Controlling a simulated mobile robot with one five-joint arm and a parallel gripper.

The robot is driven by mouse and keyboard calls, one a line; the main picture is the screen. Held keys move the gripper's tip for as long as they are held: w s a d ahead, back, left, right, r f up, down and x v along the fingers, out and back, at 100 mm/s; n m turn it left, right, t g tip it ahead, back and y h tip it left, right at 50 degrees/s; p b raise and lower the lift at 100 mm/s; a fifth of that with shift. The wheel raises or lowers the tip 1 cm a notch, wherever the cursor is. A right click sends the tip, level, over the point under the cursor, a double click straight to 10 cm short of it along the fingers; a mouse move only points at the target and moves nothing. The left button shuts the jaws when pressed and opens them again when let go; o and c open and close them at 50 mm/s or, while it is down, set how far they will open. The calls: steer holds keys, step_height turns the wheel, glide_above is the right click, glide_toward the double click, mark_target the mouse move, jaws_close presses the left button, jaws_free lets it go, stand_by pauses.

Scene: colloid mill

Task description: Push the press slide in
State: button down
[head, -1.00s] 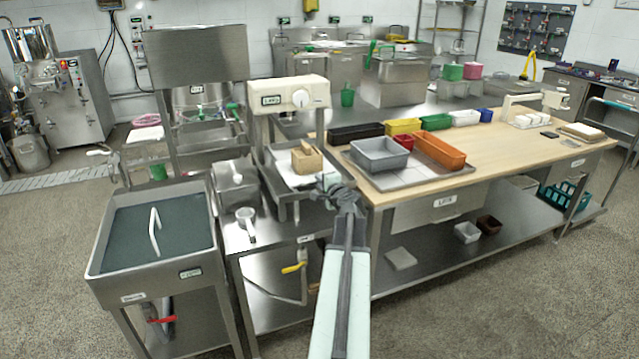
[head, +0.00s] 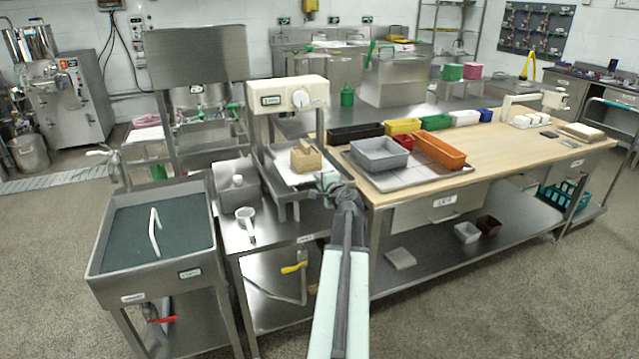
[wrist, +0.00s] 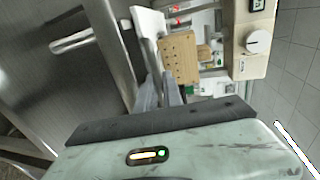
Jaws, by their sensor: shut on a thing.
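The press (head: 287,95) is a cream head with a round dial, standing over a metal frame. Its slide (head: 278,166) is a pale flat tray below the head, with a tan wooden block (head: 306,157) on it. My gripper (head: 328,183) is at the slide's near right end. In the wrist view the fingers (wrist: 160,92) are close together on a narrow grey part at the slide's edge; the exact contact is partly hidden. The pale slide (wrist: 148,22), the block with holes (wrist: 180,55) and the press head (wrist: 255,40) lie beyond the fingers.
A wooden-topped table (head: 520,145) with a grey bin (head: 379,155) and an orange bin (head: 440,152) stands close on the right. Open floor lies in front.

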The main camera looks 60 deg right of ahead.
mark_target(310, 170)
steer(key=x, duration=0.2)
steer(key=r+x, duration=0.1)
steer(key=x, duration=0.4)
steer(key=shift+w+d+r, duration=0.25)
steer(key=shift+w, duration=0.05)
steer(key=shift+s+a, duration=0.1)
steer(key=c, duration=1.8)
jaws_free()
steer(key=shift+o, duration=0.2)
steer(key=p+v, duration=0.1)
steer(key=v, duration=0.7)
steer(key=shift+p, duration=0.3)
steer(key=shift+c, duration=0.3)
